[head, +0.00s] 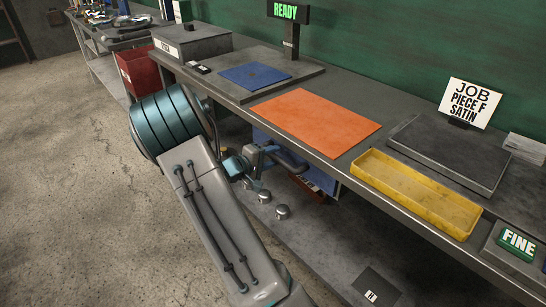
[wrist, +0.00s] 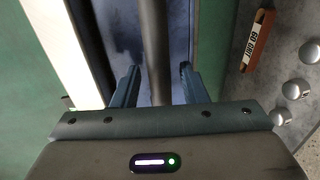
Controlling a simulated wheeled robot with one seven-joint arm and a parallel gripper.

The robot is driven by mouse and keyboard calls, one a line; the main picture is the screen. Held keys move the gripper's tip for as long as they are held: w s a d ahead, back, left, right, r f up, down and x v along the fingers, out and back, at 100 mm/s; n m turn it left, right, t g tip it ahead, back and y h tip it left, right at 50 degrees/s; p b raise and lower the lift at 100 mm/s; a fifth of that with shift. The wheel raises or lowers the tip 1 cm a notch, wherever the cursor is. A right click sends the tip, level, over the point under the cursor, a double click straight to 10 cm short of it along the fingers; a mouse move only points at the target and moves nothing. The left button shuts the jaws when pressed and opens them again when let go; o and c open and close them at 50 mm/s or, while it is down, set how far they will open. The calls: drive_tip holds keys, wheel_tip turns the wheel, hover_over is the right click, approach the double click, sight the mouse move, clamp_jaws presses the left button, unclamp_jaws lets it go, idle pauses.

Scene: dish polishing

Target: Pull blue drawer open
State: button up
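The blue drawer (head: 318,178) sits under the workbench, partly hidden behind my arm in the head view. Its blue front (wrist: 181,30) fills the upper middle of the wrist view. A dark round bar handle (wrist: 154,45) runs in front of it. My gripper (wrist: 159,70) has its two blue fingers apart, one on each side of the bar. A gap shows between the bar and each finger, so the gripper is open around the handle. In the head view my gripper (head: 262,160) is beside the drawer, below the bench top.
A brick-coloured block labelled "60 GRIT" (wrist: 257,42) and several metal knobs (wrist: 309,53) are right of the drawer in the wrist view. The bench top (head: 345,160) above holds an orange mat (head: 315,122) and a yellow tray (head: 415,194). The concrete floor at left is clear.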

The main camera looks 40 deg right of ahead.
drive_tip(key=shift+d, duration=0.3)
clamp_jaws()
drive_tip(key=shift+a+f, duration=0.1)
drive_tip(key=shift+a, duration=0.05)
drive_tip(key=f+b+v, duration=0.2)
drive_tip(key=v, duration=1)
drive_tip(key=a+f+b+v, duration=0.1)
drive_tip(key=f+v, duration=0.2)
drive_tip(key=v, duration=1)
drive_tip(key=shift+a+b, duration=0.3)
drive_tip(key=shift+b, duration=0.05)
unclamp_jaws()
